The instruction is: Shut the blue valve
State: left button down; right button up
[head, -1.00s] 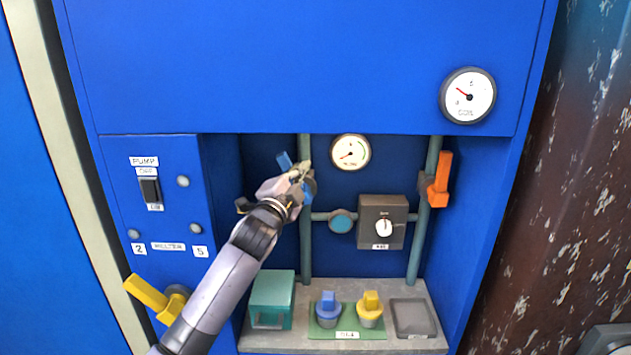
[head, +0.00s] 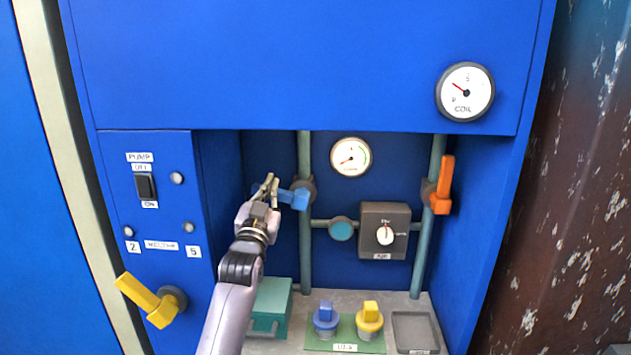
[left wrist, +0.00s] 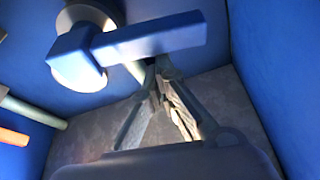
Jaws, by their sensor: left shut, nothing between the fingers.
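The blue valve (head: 297,198) sits on the left upright pipe in the recess. Its lever points left from the hub, lying nearly level across the pipe. It also shows in the left wrist view (left wrist: 150,40), with its round grey hub at the left. My left gripper (head: 268,183) is shut and empty at the lever's free end. In the left wrist view its fingertips (left wrist: 160,68) are right against or just beside the lever's edge; I cannot tell whether they touch. My right gripper is not in view.
An orange valve (head: 442,186) stands upright on the right pipe. A gauge (head: 350,157) and a dark knob box (head: 383,230) are between the pipes. A green box (head: 270,308) and blue and yellow knobs are on the ledge below. A yellow lever (head: 148,300) juts out at lower left.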

pick_arm(q)
jog(key=shift+a+f, duration=0.45)
jog(key=shift+f, duration=0.35)
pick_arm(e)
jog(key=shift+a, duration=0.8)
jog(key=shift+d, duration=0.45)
pick_arm(q)
notch_tip(320, 180, up, 4)
jog(key=p, duration=0.4)
jog(key=b+v, duration=0.2)
jog(key=v, duration=0.8)
jog(key=shift+d+b, duration=0.3)
jog(key=shift+d, duration=0.05)
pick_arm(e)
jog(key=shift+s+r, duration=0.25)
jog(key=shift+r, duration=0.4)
pick_arm(q)
jog(key=shift+f, duration=0.1)
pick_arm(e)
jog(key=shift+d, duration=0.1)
